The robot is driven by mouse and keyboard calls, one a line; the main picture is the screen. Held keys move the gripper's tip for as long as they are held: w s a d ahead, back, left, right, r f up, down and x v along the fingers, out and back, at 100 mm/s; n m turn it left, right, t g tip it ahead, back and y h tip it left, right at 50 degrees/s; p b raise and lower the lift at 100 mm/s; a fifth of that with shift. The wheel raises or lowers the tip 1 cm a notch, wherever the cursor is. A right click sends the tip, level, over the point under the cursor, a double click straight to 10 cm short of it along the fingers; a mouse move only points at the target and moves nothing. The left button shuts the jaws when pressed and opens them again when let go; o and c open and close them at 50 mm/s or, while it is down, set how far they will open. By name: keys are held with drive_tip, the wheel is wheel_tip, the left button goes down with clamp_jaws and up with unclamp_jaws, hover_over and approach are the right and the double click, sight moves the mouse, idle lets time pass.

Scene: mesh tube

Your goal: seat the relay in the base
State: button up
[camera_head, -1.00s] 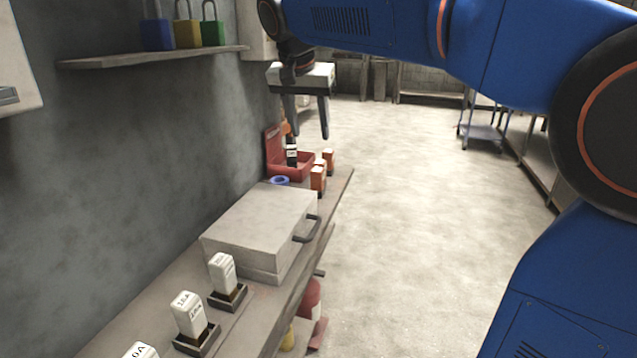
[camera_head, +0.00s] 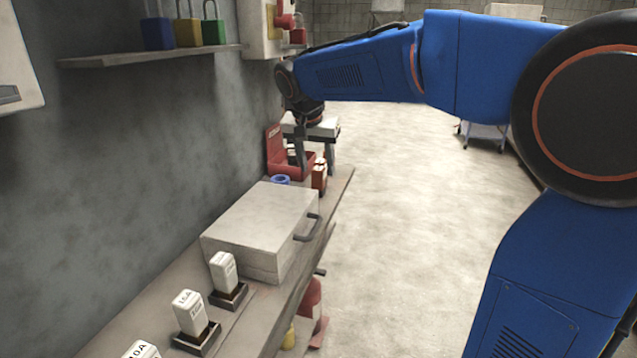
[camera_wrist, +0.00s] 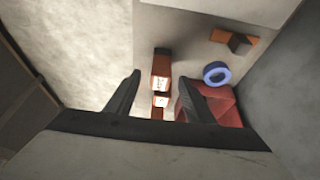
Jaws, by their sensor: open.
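My gripper (camera_head: 317,164) is open and points down over the far end of the bench, beside the red bin. In the wrist view, the open gripper (camera_wrist: 160,80) has an orange block with a pale label (camera_wrist: 160,70) between its fingertips, with gaps on both sides. A second orange block (camera_wrist: 160,101) is close by. In the head view, one orange block (camera_head: 319,175) shows below the fingers; whether these are relays is unclear. White labelled relays, one (camera_head: 223,268) and another (camera_head: 188,308), stand upright in dark bases (camera_head: 230,296) at the near end.
The red bin (camera_head: 274,147) stands against the wall; a blue ring (camera_head: 281,180) lies before it. A grey case (camera_head: 262,222) fills the middle of the bench. A dark block on an orange strip (camera_wrist: 238,43) lies near the ring. Padlocks stand on the shelf (camera_head: 150,57).

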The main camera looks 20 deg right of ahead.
sight(317, 169)
drive_tip(key=shift+x, duration=2.2)
drive_tip(key=shift+a, duration=0.1)
clamp_jaws()
